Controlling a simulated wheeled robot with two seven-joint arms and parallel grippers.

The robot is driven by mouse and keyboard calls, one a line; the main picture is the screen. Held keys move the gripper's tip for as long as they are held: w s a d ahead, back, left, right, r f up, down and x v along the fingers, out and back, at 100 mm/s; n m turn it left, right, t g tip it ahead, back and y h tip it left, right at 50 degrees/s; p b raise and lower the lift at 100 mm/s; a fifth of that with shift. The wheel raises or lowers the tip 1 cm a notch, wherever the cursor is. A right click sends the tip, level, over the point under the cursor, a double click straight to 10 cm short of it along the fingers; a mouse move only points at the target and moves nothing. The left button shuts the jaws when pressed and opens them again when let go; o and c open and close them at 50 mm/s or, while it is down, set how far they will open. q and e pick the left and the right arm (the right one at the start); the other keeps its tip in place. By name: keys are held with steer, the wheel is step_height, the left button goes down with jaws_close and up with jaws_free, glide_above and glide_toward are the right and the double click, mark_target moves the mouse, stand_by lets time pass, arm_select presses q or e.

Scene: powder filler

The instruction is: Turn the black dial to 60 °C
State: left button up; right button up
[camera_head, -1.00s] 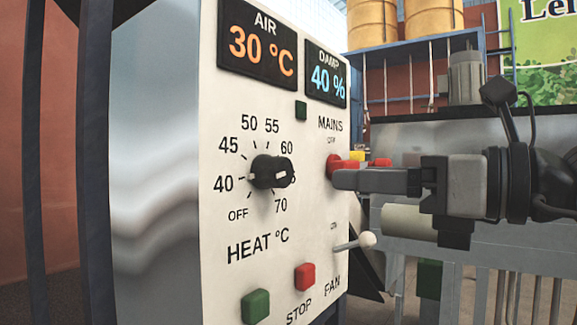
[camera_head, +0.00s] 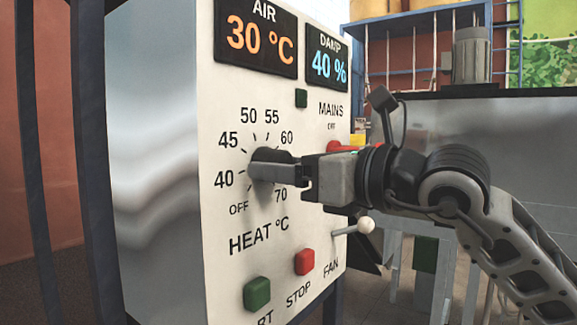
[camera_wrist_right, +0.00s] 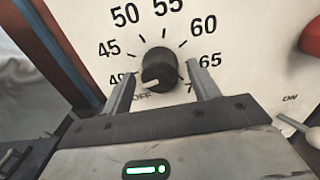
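The black dial (camera_head: 268,156) sits on the white control panel, inside a ring of numbers from OFF to 70. In the right wrist view the dial (camera_wrist_right: 160,68) shows whole, with its white mark at the lower left, toward OFF and 40. My right gripper (camera_head: 262,172) is in front of the dial and hides part of it in the head view. In the wrist view my right gripper's fingers (camera_wrist_right: 160,84) are apart, one on each side of the dial, with gaps between. My left gripper is not in view.
The panel has displays reading 30 °C (camera_head: 257,38) and 40 % (camera_head: 327,67). A red mains knob (camera_head: 335,147) is to the right of the dial. A white-tipped lever (camera_head: 364,225), a red button (camera_head: 304,262) and a green button (camera_head: 257,293) are below.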

steer(key=c, duration=0.8)
